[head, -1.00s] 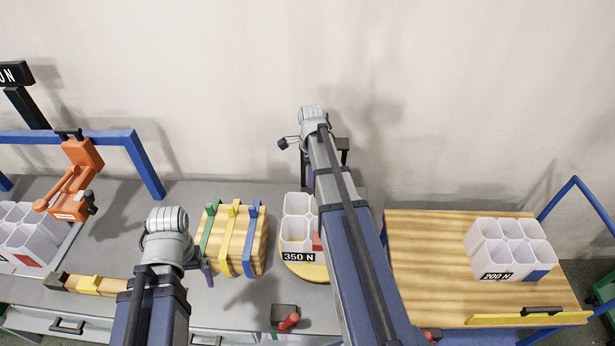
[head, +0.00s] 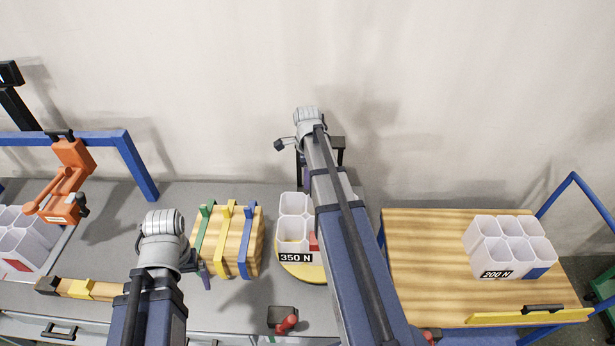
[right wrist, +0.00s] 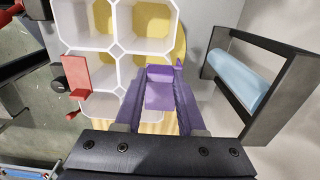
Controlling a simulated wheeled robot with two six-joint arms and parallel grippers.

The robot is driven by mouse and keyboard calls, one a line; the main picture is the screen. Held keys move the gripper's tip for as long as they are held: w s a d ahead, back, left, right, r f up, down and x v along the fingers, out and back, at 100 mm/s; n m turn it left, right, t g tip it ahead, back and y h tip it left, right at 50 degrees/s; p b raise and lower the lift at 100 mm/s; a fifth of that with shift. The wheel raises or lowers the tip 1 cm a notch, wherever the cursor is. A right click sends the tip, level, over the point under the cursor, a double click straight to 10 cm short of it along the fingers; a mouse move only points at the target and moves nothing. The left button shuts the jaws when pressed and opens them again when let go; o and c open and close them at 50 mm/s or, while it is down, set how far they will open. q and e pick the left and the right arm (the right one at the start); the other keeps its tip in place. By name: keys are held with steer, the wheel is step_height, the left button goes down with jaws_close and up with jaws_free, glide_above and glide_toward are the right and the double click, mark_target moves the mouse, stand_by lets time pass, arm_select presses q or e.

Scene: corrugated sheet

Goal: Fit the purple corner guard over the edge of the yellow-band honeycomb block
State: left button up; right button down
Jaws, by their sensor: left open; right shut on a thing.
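The purple corner guard (right wrist: 159,92) is held between the fingers of my right gripper (right wrist: 160,108), over the white honeycomb block (right wrist: 112,70) in the right wrist view. I cannot tell whether the guard touches the block's wall. In the head view this block (head: 291,232), labelled 350 N, stands on a yellow round base (head: 302,272), partly hidden by my right arm. I see yellow under its cells but cannot make out a band. A red corner piece (right wrist: 75,76) sits on its side. My left gripper (head: 205,277) is open and empty beside the wooden block.
The wooden block (head: 236,265) carries green, yellow and blue straps. An orange device (head: 70,180) and another white block (head: 22,245) are at the left. A 200 N block (head: 510,247) stands on the right wooden table (head: 425,290). A black frame with a pale blue roller (right wrist: 238,82) is near my right gripper.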

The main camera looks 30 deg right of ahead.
steer(key=shift+f+b, duration=2.65)
steer(key=shift+f, duration=0.3)
jaws_free()
steer(key=shift+r, duration=0.15)
steer(key=shift+r+p, duration=2.9)
steer(key=shift+p, duration=0.15)
steer(key=shift+f, duration=0.1)
step_height(320, 180, down, 6)
steer(key=b, duration=0.5)
steer(key=shift+r+b, duration=0.2)
steer(key=shift+b, duration=0.2)
steer(key=shift+r, duration=0.1)
